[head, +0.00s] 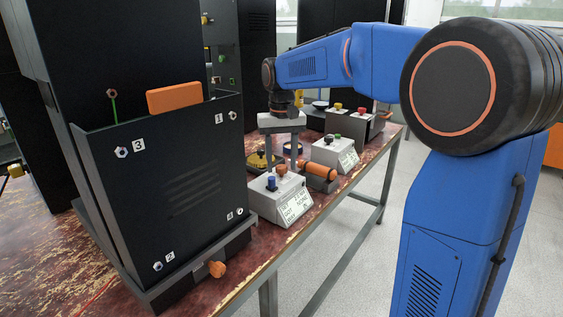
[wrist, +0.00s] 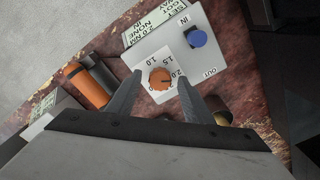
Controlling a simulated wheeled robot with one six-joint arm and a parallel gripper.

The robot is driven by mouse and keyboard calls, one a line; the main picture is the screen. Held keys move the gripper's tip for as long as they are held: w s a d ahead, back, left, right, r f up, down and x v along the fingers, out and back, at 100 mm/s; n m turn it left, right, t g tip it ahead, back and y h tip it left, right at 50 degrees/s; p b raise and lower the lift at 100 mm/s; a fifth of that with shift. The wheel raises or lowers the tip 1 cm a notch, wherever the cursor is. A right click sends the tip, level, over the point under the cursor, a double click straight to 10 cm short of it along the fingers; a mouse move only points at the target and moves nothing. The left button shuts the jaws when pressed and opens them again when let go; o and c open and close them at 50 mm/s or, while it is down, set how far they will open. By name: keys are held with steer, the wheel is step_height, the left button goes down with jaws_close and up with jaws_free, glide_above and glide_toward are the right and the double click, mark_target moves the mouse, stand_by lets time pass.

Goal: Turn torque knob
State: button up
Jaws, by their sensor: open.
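The torque knob (wrist: 160,78) is a round orange knob on a grey box (wrist: 205,68). A scale beside it reads 1.0, 1.5 and 2.0. In the head view the knob (head: 282,170) is on top of the box (head: 262,199), below my gripper. My gripper (wrist: 157,88) is open, with one finger on each side of the knob in the wrist view. I see gaps between the fingers and the knob; whether the tips reach down to its height I cannot tell. A blue knob (wrist: 197,38) marked IN is on the same box. The box's label (head: 295,205) shows small text.
An orange and black cylindrical tool (head: 320,171) lies beside the box. A second grey box (head: 334,153) with buttons stands behind it. A tall black panel (head: 170,190) with numbered bolts is at left. The bench edge drops to open floor at right.

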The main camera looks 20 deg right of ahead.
steer(key=c, duration=1.1)
steer(key=shift+o, duration=0.4)
steer(key=shift+n, duration=0.3)
steer(key=n, duration=1.1)
steer(key=o, duration=1)
